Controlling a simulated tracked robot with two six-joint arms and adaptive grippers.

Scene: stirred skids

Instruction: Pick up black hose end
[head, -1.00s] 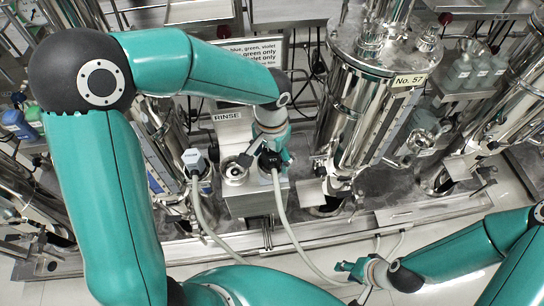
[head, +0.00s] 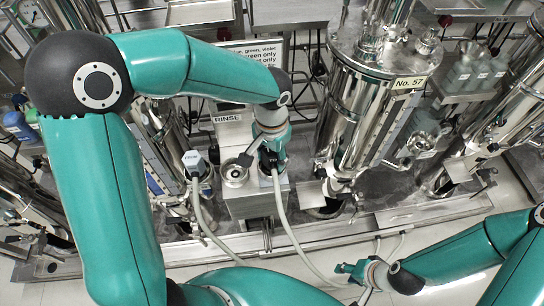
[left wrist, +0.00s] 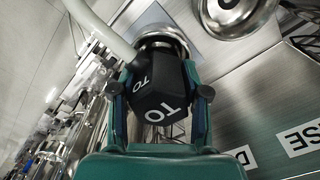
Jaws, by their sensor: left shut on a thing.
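The black hose end (head: 268,160) sits at the rinse station, its pale hose running down toward the floor. In the left wrist view the black hose end (left wrist: 160,95) carries white "TO" lettering and lies between the two fingers. My left gripper (head: 274,150) is shut on it; the left wrist view also shows the gripper (left wrist: 160,92) with a finger on each side. The hose end is close to a round metal fitting; I cannot tell whether they touch. My right gripper (head: 345,268) is at the lower right, away from it; its finger opening is too small to tell.
An open round metal port (head: 234,174) is on the rinse station (head: 250,203). A steel vessel marked No. 57 (head: 345,115) stands to the right. A metal skid edge (head: 330,232) runs along the front.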

